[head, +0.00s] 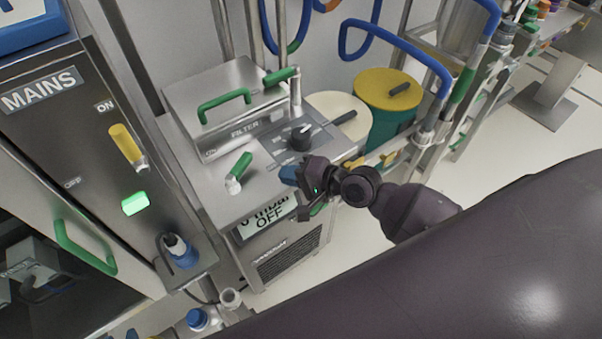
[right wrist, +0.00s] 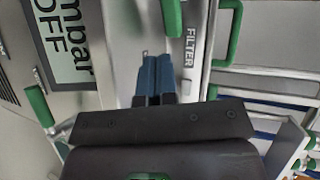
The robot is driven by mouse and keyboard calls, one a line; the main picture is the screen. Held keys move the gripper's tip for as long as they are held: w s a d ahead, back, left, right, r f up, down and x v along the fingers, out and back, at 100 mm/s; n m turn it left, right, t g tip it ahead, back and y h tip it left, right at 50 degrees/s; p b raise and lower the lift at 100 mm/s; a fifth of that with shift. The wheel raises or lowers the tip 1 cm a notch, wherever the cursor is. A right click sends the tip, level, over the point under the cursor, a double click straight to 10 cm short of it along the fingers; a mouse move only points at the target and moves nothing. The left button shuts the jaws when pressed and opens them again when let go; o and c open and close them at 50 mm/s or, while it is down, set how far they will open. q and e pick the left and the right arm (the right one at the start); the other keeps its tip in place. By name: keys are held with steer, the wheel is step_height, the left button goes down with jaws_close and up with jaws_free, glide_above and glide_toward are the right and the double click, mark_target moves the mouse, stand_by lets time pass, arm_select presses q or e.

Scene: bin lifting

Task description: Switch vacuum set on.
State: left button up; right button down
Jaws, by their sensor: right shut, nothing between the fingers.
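The vacuum set is a steel cabinet (head: 215,190) with a display (head: 267,217) reading "mbar" and "OFF"; the display also shows in the right wrist view (right wrist: 60,42). On its top are a green-handled lever (head: 239,168), a black knob (head: 300,137) on a dark dial panel, and a box marked FILTER (head: 230,100) with a green handle. My right gripper (head: 288,175) has its blue fingertips shut and empty, over the cabinet top near the display. In the right wrist view the fingers (right wrist: 157,72) are together. Whether they touch the surface cannot be told. My left gripper is not in view.
A MAINS panel (head: 60,120) with a yellow switch handle (head: 126,143) by ON and a lit green light (head: 135,204) stands at left. Yellow-lidded (head: 388,88) and cream-lidded (head: 338,112) containers and blue-topped rails (head: 400,45) stand behind.

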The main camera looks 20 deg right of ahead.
mark_target(248, 165)
steer(key=x, duration=0.5)
steer(key=r+x, duration=0.1)
steer(key=x, duration=0.2)
steer(key=shift+w+a, duration=0.25)
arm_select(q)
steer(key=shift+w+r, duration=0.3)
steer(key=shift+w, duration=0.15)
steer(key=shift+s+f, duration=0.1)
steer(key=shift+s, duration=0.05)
arm_select(e)
steer(key=shift+f, duration=0.1)
steer(key=shift+w+d+n+y, duration=0.1)
steer(key=shift+w+n+y, duration=0.05)
steer(key=shift+n+y, duration=0.15)
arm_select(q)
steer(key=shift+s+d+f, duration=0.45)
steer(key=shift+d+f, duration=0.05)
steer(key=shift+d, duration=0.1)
arm_select(e)
steer(key=shift+g, duration=0.4)
